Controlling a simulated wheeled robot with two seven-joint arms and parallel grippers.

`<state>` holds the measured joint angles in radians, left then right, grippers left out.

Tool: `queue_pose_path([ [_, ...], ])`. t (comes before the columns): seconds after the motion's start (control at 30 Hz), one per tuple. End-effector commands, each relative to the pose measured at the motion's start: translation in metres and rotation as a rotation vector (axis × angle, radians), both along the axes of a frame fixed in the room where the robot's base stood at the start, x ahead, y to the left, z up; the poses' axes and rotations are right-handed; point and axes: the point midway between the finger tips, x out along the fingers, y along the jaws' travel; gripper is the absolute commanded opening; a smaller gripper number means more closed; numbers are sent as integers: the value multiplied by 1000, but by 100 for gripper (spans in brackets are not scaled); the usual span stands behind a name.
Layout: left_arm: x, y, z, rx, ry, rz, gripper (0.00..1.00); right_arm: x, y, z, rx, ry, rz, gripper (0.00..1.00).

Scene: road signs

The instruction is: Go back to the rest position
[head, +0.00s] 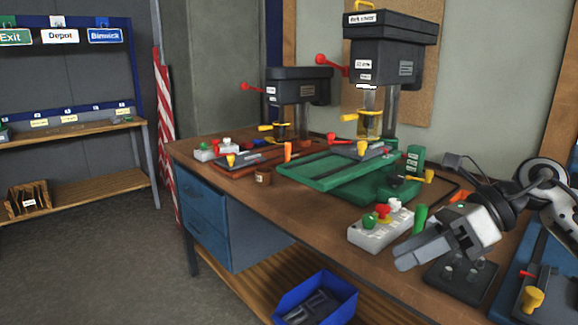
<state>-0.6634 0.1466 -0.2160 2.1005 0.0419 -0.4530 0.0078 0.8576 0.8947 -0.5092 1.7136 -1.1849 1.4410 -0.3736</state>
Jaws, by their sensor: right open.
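My right gripper (440,243) is at the right of the head view, over the front right part of the workbench (305,222). It is open, and I see nothing between its fingers. It hangs near a grey control box (380,232) with green, red and white buttons; whether it touches anything below cannot be told. My left gripper is not in view. Three road signs hang on the rack at the upper left: a green Exit sign (15,37), a white Depot sign (60,36) and a blue sign (105,35).
A large drill press (390,60) and a smaller one (298,88) stand on the bench. A green drill table (325,170) lies in its middle. A blue bin (338,291) sits on the lower shelf. A red-and-white striped post (164,130) stands by the rack. Floor at left is clear.

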Motion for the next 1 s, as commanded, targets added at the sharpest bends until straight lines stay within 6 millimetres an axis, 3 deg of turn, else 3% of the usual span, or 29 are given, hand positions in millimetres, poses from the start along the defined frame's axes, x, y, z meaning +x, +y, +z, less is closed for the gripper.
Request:
queue_pose_path([
  [0.03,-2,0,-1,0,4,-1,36,-7,27,-11,128,65,1,52],
  [0.1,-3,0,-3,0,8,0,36,-15,59,-16,337,172,-32,52],
  [0.2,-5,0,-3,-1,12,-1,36,-21,92,-19,675,390,-142,52],
  [0.27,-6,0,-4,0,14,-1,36,-20,101,-23,870,544,-242,52],
  [0.37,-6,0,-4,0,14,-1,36,-12,97,-43,1165,829,-457,52],
  [0.47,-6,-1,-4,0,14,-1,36,-8,80,-88,1416,1140,-732,52],
  [0.57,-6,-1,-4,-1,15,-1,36,-22,60,-155,1609,1465,-1061,52],
  [0.7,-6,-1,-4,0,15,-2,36,-68,45,-242,1741,1828,-1478,52],
  [0.77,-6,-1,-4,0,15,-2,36,-90,43,-269,1762,1945,-1625,52],
  [0.8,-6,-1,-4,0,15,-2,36,-105,43,-284,-1729,-1968,1672,52],
  [0.9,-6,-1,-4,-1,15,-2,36,-134,43,-309,-1558,-1878,1650,52],
  [1.0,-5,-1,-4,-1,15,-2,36,-150,45,-321,-1471,-1832,1634,52],
])
